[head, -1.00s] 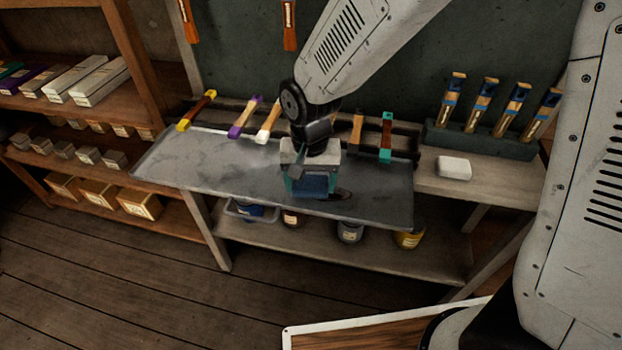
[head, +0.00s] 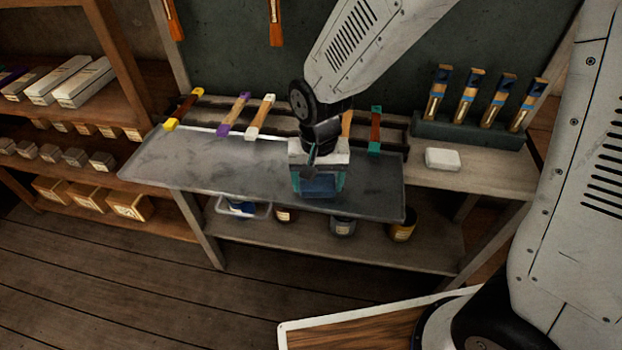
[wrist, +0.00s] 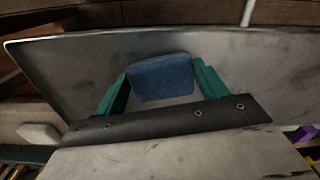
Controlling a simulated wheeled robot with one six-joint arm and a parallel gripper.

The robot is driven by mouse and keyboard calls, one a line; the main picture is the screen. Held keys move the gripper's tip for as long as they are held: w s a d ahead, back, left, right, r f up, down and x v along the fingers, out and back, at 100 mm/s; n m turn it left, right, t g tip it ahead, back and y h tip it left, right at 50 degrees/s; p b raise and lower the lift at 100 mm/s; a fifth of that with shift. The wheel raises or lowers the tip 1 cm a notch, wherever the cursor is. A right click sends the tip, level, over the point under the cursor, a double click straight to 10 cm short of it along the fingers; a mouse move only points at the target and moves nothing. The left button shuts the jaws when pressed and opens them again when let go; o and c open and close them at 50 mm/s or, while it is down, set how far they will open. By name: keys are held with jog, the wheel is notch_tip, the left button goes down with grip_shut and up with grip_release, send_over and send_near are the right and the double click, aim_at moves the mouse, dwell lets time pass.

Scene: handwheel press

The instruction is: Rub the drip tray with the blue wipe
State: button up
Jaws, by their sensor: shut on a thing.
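The drip tray (head: 215,165) is a long grey metal sheet with dark smudges, lying on top of the bench. It fills much of the wrist view (wrist: 75,75). My gripper (head: 318,188) is over the right half of the tray, pointing down. Its green fingers are shut on the blue wipe (wrist: 160,78), which sits between them in the wrist view. The wipe also shows as a blue block low between the fingers in the head view (head: 318,187). It is at or just above the tray surface; I cannot tell whether it touches.
Several coloured-handled tools (head: 233,114) lie along the tray's back edge. A white block (head: 442,159) and a rack of brushes (head: 470,130) stand to the right. Jars (head: 402,228) and a bin (head: 243,208) sit on the shelf below. Shelving with boxes (head: 129,204) stands at left.

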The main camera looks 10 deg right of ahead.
aim_at(301, 183)
jog(key=shift+s+d+f, duration=0.1)
jog(key=shift+s+d, duration=0.25)
jog(key=shift+d, duration=0.5)
jog(key=shift+s+d, duration=0.3)
jog(key=shift+d, duration=0.55)
jog(key=shift+s+d, duration=0.3)
jog(key=shift+d, duration=0.45)
jog(key=shift+s+d, duration=0.25)
jog(key=shift+d, duration=0.6)
jog(key=shift+w+a, duration=0.4)
jog(key=shift+a, duration=0.75)
jog(key=shift+w+a, duration=0.4)
jog(key=shift+a, duration=0.7)
jog(key=shift+w+a, duration=0.4)
jog(key=shift+a, duration=0.75)
jog(key=shift+w+a, duration=0.3)
jog(key=shift+a, duration=0.5)
jog(key=shift+w+a, duration=0.3)
jog(key=shift+a, duration=0.5)
jog(key=shift+r, duration=3)
